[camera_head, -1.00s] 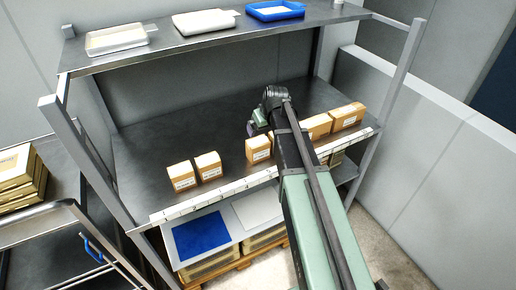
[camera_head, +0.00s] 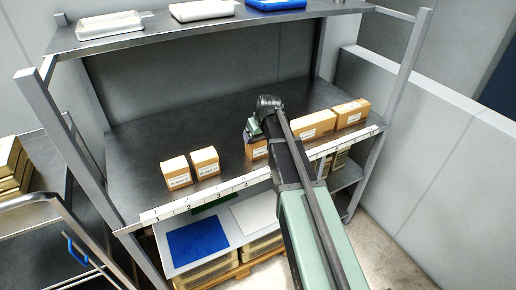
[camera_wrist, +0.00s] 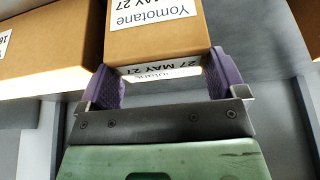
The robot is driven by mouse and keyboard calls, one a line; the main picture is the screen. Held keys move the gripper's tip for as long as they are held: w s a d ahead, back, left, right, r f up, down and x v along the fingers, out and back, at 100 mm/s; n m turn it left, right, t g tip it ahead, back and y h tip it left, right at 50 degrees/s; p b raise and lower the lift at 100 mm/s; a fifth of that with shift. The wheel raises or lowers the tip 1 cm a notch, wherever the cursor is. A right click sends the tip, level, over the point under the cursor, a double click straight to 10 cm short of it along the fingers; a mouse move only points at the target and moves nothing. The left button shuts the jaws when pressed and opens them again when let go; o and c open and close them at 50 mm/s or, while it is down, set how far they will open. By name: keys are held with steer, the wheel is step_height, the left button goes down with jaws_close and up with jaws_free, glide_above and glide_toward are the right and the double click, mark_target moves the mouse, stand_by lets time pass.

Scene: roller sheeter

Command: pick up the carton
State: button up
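The carton (camera_head: 256,151) is a small brown box on the middle shelf, partly hidden by my arm in the head view. In the wrist view the carton (camera_wrist: 155,38) fills the top middle, with white labels reading "Yomotane" and "27 MAY 27". My gripper (camera_wrist: 164,62) has two purple fingers spread wide, one near each side of the carton's near end. I see no clear grip on it. In the head view my gripper (camera_head: 251,130) is small and dark, close to the carton, its fingers hard to make out.
Two cartons (camera_head: 190,167) stand to the left on the shelf (camera_head: 135,150); longer cartons (camera_head: 316,125) stand to the right. In the wrist view a larger box (camera_wrist: 55,45) is close on the left. An upper shelf (camera_head: 200,30) holds trays. The shelf behind is clear.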

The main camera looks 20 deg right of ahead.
steer(key=c, duration=0.7)
steer(key=shift+r, duration=0.1)
step_height(320, 180, up, 20)
steer(key=p, duration=2)
